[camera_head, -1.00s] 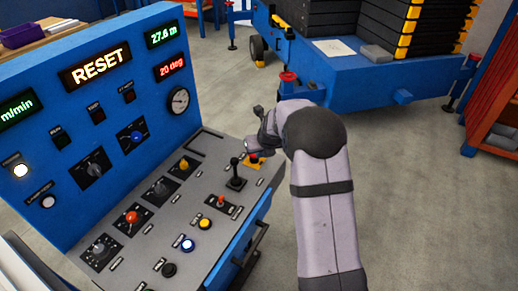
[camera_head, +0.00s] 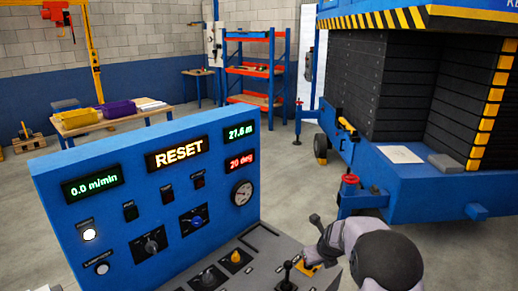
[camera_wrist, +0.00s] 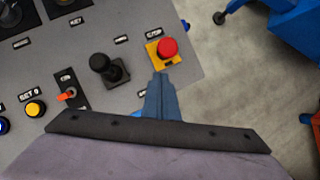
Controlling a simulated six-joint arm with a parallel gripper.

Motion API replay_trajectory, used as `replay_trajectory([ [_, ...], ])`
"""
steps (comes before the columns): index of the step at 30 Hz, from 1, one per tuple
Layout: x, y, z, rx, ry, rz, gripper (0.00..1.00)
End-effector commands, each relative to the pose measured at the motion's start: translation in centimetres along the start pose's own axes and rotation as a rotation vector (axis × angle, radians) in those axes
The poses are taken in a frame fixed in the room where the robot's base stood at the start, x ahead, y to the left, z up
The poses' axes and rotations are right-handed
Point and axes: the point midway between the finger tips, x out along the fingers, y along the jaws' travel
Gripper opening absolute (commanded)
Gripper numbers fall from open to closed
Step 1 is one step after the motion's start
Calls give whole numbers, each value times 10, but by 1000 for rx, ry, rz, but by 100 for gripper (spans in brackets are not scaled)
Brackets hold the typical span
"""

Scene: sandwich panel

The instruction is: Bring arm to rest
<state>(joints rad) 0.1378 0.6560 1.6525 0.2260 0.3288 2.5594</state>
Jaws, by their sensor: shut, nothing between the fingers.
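My gripper (camera_wrist: 160,84) is shut and empty in the wrist view. Its blue-grey fingers lie just below the red emergency stop button (camera_wrist: 167,48) on its yellow plate, apart from it in the picture; I cannot tell the height between them. In the head view my arm comes in at the lower right over the edge of the control panel (camera_head: 130,215), and my fingers are not clear there. The yellow plate (camera_head: 309,270) shows beside the arm. The panel's sign (camera_head: 175,155) reads RESET, with lit readouts around it.
A black joystick (camera_wrist: 106,66) and an orange-red toggle (camera_wrist: 68,95) stand close left of my fingers. A blue machine (camera_head: 430,185) with a red-topped post (camera_head: 350,180) stands behind. Grey floor (camera_head: 300,165) is clear between the panel and the shelf (camera_head: 250,70).

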Motion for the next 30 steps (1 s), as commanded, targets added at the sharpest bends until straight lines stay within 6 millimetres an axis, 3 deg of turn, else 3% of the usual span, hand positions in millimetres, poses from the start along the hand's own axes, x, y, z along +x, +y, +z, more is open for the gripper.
replay_trajectory([
  [8,0,7,-13,-601,40,42,0],
  [14,2,20,-47,-1081,92,136,0],
  [23,-4,55,-142,-1787,128,443,0],
  [30,-48,85,-222,-2296,21,763,0],
])
